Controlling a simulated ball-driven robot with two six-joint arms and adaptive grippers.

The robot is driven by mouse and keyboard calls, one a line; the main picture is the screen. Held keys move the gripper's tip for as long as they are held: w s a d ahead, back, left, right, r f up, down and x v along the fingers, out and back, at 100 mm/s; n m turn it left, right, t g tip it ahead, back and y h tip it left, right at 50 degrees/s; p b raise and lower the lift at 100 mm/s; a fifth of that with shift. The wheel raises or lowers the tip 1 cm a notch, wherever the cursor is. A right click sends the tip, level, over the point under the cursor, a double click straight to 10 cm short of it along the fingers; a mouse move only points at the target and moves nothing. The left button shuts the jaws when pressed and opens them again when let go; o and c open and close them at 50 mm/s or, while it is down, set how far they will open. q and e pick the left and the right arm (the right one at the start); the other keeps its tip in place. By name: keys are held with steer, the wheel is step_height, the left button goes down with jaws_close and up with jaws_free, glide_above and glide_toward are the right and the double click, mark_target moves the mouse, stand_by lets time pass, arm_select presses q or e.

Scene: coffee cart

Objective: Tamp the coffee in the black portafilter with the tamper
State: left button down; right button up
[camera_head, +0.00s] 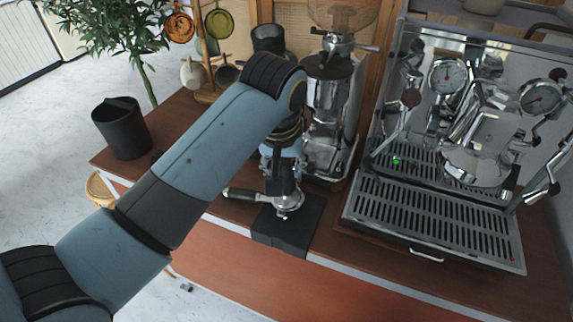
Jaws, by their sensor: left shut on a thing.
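The black portafilter (242,194) rests at the black tamping mat (283,234) near the counter's front edge. Its dark handle points left and its metal head is under my left gripper. My left gripper (283,182) points down over the portafilter's head, beneath my blue arm. It is shut on what seems to be the tamper, mostly hidden by the fingers; a round metal part (289,206) shows just below them. I cannot tell tamper base from basket rim there, nor see the coffee. My right gripper is not in view.
A chrome grinder (331,115) stands close behind my left gripper. The espresso machine with its drip tray (432,211) fills the right side. A black bin (122,128) is at the counter's left, and a cup rack (206,60) stands behind.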

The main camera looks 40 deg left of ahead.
arm_select(q)
steer(key=shift+w+r, duration=0.15)
steer(key=shift+r, duration=3.75)
